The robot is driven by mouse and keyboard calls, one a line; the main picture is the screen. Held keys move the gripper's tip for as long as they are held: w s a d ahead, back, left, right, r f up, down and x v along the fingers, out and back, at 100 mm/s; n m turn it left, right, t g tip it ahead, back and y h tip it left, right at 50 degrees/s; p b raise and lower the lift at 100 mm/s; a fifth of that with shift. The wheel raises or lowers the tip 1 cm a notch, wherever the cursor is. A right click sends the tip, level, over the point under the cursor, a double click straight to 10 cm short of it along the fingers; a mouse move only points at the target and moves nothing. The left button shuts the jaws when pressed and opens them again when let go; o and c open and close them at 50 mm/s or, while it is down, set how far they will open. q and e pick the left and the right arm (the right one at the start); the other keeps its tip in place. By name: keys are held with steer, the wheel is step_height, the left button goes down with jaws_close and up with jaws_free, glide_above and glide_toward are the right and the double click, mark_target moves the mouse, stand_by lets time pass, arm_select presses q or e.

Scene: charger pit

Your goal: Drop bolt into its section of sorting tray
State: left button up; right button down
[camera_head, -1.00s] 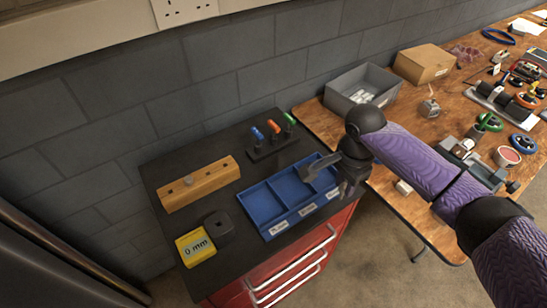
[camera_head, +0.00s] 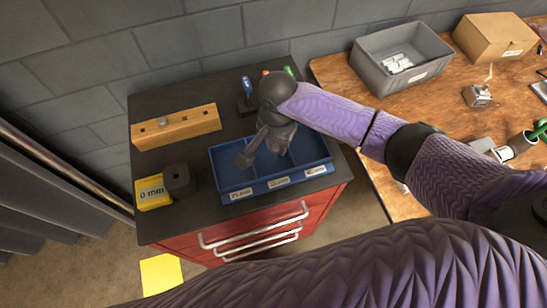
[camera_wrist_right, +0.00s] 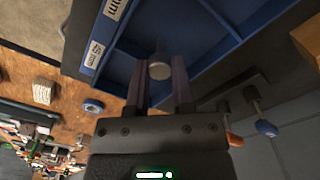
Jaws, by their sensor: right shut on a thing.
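The blue sorting tray (camera_head: 260,188) lies on the dark top of a red drawer cabinet. It has three sections side by side, each with a white label on the front wall. My right gripper (camera_head: 248,152) is above the tray, over the left section near its divider. In the right wrist view the gripper (camera_wrist_right: 159,80) is shut on the bolt (camera_wrist_right: 159,69), whose round grey end shows between the fingers. Blue tray walls and labels, one reading 45 mm, show behind it. The bolt is too small to make out in the head view. My left gripper is not in view.
A grey bin (camera_head: 402,60) and cardboard box (camera_head: 495,38) are on the bench.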

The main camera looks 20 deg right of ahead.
steer(key=shift+f+b, duration=0.3)
steer(key=shift+f, duration=0.2)
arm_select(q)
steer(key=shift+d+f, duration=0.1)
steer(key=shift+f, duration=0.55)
arm_select(e)
steer(key=shift+r, duration=0.1)
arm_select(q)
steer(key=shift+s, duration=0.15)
arm_select(e)
steer(key=shift+c, duration=2)
jaws_free()
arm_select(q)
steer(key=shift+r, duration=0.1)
arm_select(e)
step_height(320, 180, up, 9)
steer(key=p, duration=0.4)
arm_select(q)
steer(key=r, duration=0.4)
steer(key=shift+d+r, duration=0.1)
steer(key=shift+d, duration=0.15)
arm_select(e)
steer(key=shift+r, duration=0.45)
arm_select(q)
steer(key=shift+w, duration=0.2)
